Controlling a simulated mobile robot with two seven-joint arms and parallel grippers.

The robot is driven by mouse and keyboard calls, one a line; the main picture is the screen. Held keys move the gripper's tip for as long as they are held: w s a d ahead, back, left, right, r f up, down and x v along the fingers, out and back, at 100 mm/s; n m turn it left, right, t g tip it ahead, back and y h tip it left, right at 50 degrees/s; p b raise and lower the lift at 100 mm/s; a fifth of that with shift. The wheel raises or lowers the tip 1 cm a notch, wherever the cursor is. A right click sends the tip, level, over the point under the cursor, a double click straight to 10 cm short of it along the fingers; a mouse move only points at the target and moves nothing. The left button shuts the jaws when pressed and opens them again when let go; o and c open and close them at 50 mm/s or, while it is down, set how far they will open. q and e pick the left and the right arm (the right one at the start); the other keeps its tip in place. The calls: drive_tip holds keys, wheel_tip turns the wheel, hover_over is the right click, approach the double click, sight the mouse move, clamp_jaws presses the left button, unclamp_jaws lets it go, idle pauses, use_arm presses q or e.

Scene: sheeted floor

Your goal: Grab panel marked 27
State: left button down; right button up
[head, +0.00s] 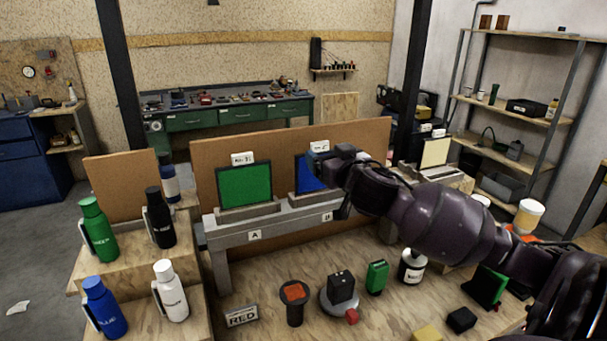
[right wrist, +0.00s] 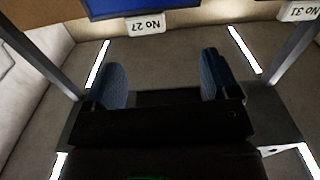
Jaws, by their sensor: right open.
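The blue panel (head: 307,178) stands upright in a slot on the grey rack (head: 285,222), at the place marked B. My right gripper (head: 328,162) is in front of and over its upper right part, hiding much of it. The right wrist view shows the blue panel's edge (right wrist: 115,8) with a label reading No 27 (right wrist: 145,25), upside down. The open right gripper (right wrist: 162,85) has nothing between its fingers there. A green panel (head: 244,185) stands at place A; its label (right wrist: 300,11) reads No 31. My left gripper is not in view.
Bottles, including a green one (head: 94,228), stand on wooden steps at the left. A brown backboard (head: 215,155) stands behind the rack.

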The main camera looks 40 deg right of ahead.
sight(321, 144)
drive_tip(key=w+d, duration=0.2)
drive_tip(key=w, duration=0.1)
drive_tip(key=shift+w+m+p, duration=0.2)
drive_tip(key=shift+m+p, duration=0.15)
drive_tip(key=shift+m, duration=0.05)
drive_tip(key=shift+w+d, duration=0.25)
drive_tip(key=shift+w, duration=0.2)
drive_tip(key=x, duration=0.2)
drive_tip(key=p+x, duration=0.1)
drive_tip(key=x, duration=0.1)
drive_tip(key=shift+d+f+p, duration=0.15)
drive_tip(key=shift+d+p, duration=0.15)
drive_tip(key=shift+w+d, duration=0.15)
drive_tip(key=shift+w, duration=0.5)
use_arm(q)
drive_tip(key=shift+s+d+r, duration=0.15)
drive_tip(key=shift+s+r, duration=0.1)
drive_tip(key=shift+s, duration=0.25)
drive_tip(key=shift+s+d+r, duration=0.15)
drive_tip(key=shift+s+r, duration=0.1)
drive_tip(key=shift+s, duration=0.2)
use_arm(e)
clamp_jaws()
